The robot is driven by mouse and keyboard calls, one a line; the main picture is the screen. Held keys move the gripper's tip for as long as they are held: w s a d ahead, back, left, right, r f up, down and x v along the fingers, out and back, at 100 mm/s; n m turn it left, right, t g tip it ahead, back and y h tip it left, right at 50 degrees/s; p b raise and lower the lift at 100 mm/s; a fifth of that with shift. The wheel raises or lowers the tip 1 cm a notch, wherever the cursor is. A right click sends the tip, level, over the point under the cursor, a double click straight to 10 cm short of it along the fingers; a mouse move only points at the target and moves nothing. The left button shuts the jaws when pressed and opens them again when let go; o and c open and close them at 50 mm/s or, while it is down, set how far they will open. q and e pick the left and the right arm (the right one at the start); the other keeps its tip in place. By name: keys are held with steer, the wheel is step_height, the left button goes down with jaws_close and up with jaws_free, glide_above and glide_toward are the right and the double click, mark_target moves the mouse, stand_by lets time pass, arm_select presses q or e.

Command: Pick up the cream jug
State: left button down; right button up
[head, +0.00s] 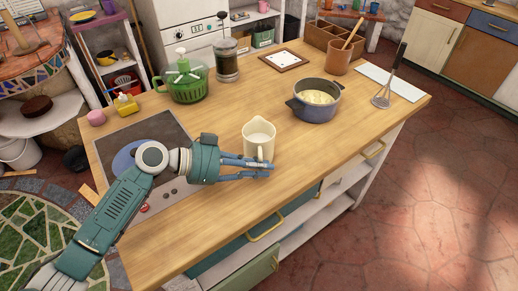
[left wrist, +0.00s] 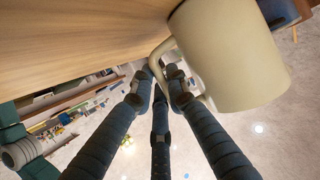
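The cream jug (head: 258,135) is a cream-coloured, mug-like vessel, upright at the counter's near side, with pale contents. Its handle faces my left gripper (head: 270,170), which reaches in from the left at the jug's near side. In the left wrist view the jug (left wrist: 230,55) fills the upper right. The fingertips of my left gripper (left wrist: 162,85) are close together around the handle, one finger at its loop. I cannot tell whether they press on it. The jug's base is partly hidden by the fingers in the head view. My right gripper is not in view.
The hob (head: 130,137) lies under my left arm. Bare wood surrounds the jug.

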arm_select(q)
steer(key=shift+w+r, duration=0.1)
steer(key=shift+r, duration=0.1)
steer(key=shift+r, duration=0.1)
steer(key=shift+r, duration=0.25)
step_height(320, 180, up, 19)
steer(key=b, duration=0.3)
steer(key=shift+r, duration=0.1)
steer(key=c, duration=2.3)
jaws_free()
jaws_close()
